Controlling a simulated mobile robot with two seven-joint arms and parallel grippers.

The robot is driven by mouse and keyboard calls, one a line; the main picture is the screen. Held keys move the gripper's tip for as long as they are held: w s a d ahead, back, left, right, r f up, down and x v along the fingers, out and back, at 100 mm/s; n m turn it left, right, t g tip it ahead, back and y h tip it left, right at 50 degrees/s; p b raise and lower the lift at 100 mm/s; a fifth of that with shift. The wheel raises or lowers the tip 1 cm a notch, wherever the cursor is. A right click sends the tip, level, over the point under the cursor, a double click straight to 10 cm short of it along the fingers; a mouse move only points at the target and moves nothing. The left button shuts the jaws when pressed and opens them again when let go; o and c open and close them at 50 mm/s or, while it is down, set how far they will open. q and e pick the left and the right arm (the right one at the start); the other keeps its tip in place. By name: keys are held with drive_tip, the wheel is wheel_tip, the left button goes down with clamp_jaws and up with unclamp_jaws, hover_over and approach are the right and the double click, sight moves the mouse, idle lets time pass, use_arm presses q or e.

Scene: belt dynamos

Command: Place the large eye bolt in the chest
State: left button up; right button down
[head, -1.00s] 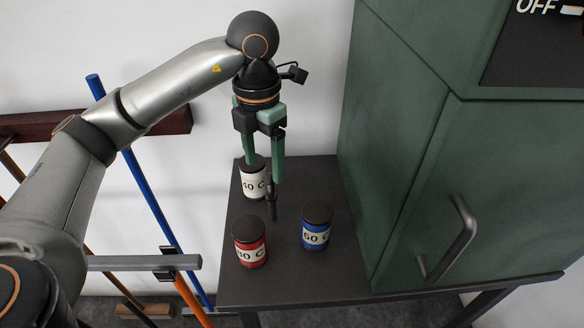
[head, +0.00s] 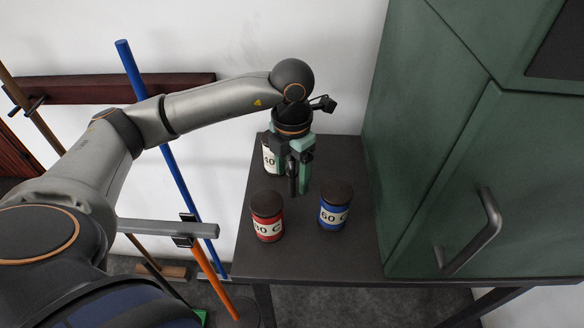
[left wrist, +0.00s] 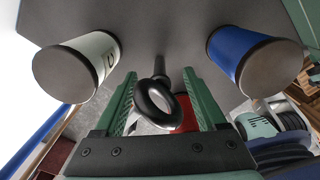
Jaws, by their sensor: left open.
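The large eye bolt is dark and stands upright, ring end up, on the dark side table. Its ring (left wrist: 158,97) shows between the fingers in the left wrist view, and its shank (head: 293,184) shows in the head view. My left gripper (head: 294,180) is open, pointing down, with its green fingers on either side of the bolt. I cannot tell whether either finger touches it. My right gripper is not in view. I cannot make out the chest for certain; a brown wooden piece (left wrist: 303,88) shows at the right edge of the left wrist view.
Cans with red (head: 268,217), blue (head: 335,207) and white (head: 269,156) labels stand close around the bolt on the table (head: 350,262). A tall green cabinet (head: 430,180) with a handle stands to the right. Long-handled tools (head: 160,140) lean against the wall at left.

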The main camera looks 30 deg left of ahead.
use_arm(q)
drive_tip(key=shift+f, duration=0.85)
drive_tip(key=shift+c, duration=0.3)
clamp_jaws()
